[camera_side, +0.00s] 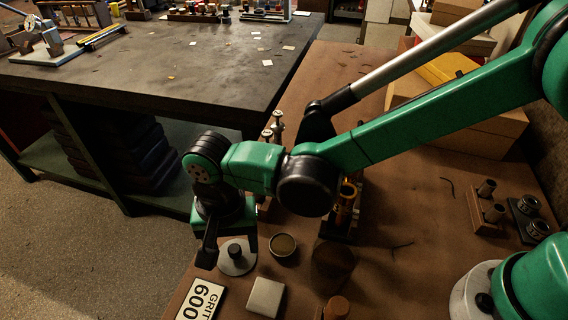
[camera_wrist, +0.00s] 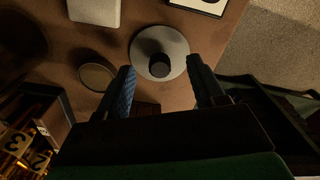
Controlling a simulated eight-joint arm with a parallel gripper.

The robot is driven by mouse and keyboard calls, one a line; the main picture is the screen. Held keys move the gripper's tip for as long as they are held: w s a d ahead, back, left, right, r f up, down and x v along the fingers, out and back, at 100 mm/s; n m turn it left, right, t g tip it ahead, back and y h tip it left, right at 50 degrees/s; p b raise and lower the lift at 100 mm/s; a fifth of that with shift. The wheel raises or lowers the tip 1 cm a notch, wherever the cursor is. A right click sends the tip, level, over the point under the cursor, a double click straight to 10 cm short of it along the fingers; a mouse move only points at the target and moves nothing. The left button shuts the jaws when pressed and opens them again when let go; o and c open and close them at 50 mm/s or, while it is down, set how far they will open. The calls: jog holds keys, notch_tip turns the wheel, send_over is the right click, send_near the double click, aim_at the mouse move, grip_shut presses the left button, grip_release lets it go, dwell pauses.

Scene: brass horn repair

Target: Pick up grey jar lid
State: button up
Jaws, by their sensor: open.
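The grey jar lid (camera_side: 231,267) is a flat round disc with a dark knob in its middle. It lies on the brown bench near its left edge in the side view. In the wrist view the lid (camera_wrist: 175,68) shows at the upper middle, its dark knob (camera_wrist: 160,66) facing me. My gripper (camera_side: 228,252) is open and empty, pointing down over the lid. In the wrist view its two fingers (camera_wrist: 161,72) stand apart, one on either side of the knob's line. I cannot tell the exact height of the fingertips above the lid.
A shallow round tin (camera_side: 283,245) sits close beside the lid. A pale square block (camera_side: 266,297) and a "GRIT 600" card (camera_side: 202,300) lie nearby. A dark round jar (camera_side: 333,265) and a holder of brass parts (camera_side: 344,208) stand to the right. The bench edge is near the lid.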

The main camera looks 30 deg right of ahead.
jog(key=shift+f, duration=0.7)
jog(key=shift+c, duration=0.2)
grip_shut()
jog(key=shift+r, duration=0.15)
